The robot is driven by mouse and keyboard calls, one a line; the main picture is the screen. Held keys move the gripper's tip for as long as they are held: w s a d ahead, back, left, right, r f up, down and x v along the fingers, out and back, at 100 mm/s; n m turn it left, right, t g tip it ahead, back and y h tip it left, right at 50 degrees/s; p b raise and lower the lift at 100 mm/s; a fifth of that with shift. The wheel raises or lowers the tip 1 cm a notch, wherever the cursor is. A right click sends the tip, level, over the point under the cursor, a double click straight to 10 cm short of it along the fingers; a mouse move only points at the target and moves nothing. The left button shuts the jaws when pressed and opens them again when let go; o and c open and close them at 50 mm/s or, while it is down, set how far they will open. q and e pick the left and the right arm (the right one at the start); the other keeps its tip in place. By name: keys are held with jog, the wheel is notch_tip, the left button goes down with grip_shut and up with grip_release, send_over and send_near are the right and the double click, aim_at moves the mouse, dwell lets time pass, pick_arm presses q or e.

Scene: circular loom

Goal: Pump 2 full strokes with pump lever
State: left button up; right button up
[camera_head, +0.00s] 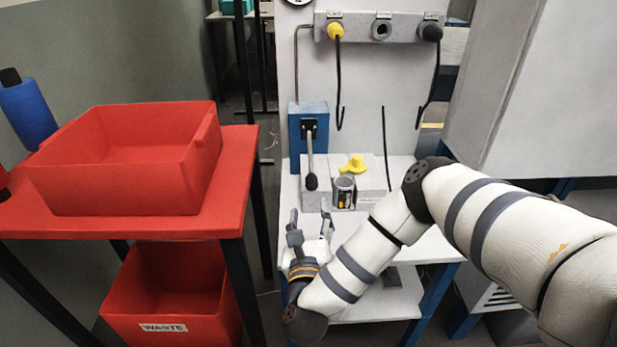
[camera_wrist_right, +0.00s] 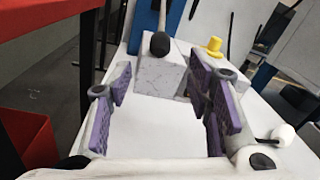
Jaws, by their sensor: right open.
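The pump lever (camera_head: 310,160) is a thin grey rod with a black knob at its lower end. It hangs down from the blue pump box (camera_head: 297,122) on the white panel. In the right wrist view the black knob (camera_wrist_right: 160,44) is at the top centre, in front of a pale block. My right gripper (camera_head: 310,222) is open and empty, below and apart from the knob. My left gripper is not in view.
A red table with a red bin (camera_head: 130,165) stands at the left, with a waste bin (camera_head: 175,295) below. A cup (camera_head: 344,192) and a yellow part (camera_head: 354,164) sit right of the lever. Hoses hang from the connector bar (camera_head: 381,28). A grey cabinet (camera_head: 540,90) stands at the right.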

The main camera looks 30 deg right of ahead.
aim_at(311, 187)
jog(key=shift+w+f+m, duration=0.1)
jog(key=shift+m, duration=0.4)
jog(key=shift+w+d+f+b, duration=0.35)
jog(key=shift+w+d+b, duration=0.25)
jog(key=shift+b, duration=0.6)
jog(key=x, duration=0.7)
jog(key=r+x, duration=0.1)
jog(key=x, duration=0.2)
jog(key=shift+w, duration=0.15)
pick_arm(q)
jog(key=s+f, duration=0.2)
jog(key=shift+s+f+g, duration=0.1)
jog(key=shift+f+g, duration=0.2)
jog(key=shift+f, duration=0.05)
pick_arm(e)
grip_shut()
